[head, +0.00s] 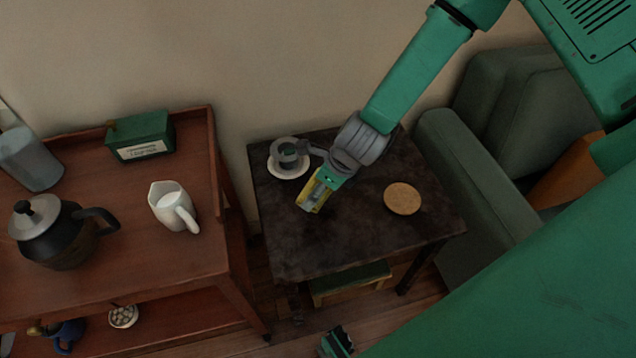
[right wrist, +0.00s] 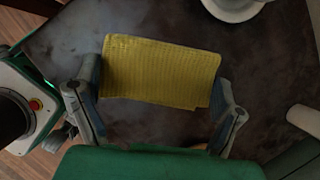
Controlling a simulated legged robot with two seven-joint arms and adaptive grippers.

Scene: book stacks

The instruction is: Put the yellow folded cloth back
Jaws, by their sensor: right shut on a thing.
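The yellow folded cloth (head: 313,196) is between the fingers of my right gripper (head: 320,188), over the dark side table (head: 350,245). In the right wrist view the cloth (right wrist: 160,70) spans the space between the two fingers of my right gripper (right wrist: 160,78), which is shut on it. I cannot tell whether the cloth touches the table top. My left gripper (head: 337,343) shows only in part at the bottom edge of the head view, low beside the table. Its fingers are too small to read.
A grey cup (head: 287,152) on a white saucer (head: 290,171) and a round tan coaster (head: 402,198) are on the table. A wooden cart (head: 120,255) at left holds a black kettle (head: 62,240), white jug (head: 173,205) and green box (head: 141,135). A green armchair (head: 465,185) stands right.

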